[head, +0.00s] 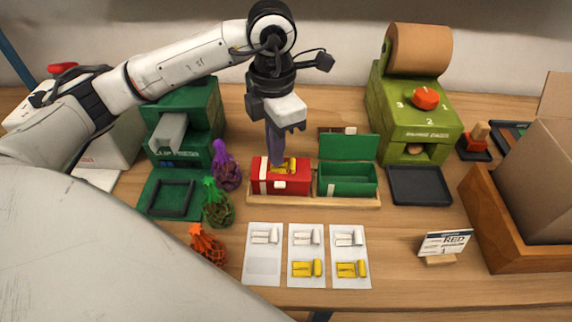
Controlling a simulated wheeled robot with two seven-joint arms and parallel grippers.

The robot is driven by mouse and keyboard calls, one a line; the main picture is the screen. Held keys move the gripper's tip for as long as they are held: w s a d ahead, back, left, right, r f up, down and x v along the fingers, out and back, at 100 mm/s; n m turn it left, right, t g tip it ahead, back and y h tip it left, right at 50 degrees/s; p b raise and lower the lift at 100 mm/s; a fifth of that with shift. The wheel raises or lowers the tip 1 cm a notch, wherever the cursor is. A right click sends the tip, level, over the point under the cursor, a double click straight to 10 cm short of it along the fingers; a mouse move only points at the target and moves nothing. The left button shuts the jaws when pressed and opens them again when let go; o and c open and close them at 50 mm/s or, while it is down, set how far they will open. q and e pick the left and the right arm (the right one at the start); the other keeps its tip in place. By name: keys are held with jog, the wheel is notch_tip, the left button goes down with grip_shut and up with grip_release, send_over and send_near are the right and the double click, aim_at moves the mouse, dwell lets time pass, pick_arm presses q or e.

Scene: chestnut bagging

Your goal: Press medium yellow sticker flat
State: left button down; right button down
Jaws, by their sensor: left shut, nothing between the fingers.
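My left gripper (276,150) points straight down over the red box (262,184), its fingers shut with nothing between them. The fingertips are at the top of the box, touching or just above a yellow sticker (290,165). The fingers hide part of this sticker, so I cannot tell how flat it lies. The red box is closed, with a pale band on its left part and a small pale patch on its front. It stands in a wooden tray (315,203). My right gripper is not in view.
An open green box (347,186) stands beside the red box. White sheets (306,279) with white and yellow stickers lie in front. Purple, green and orange net bags (216,209) stand at left. A green dispenser (418,125), card sign (445,243) and wooden crate (500,240) are at right.

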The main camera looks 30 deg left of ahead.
pick_arm(q)
jog(key=shift+f+b, duration=0.7)
jog(key=shift+f, duration=0.05)
dwell(1.9)
notch_tip(320, 180, up, 7)
jog(key=p, duration=0.4)
jog(key=shift+p, duration=0.35)
dwell(0.7)
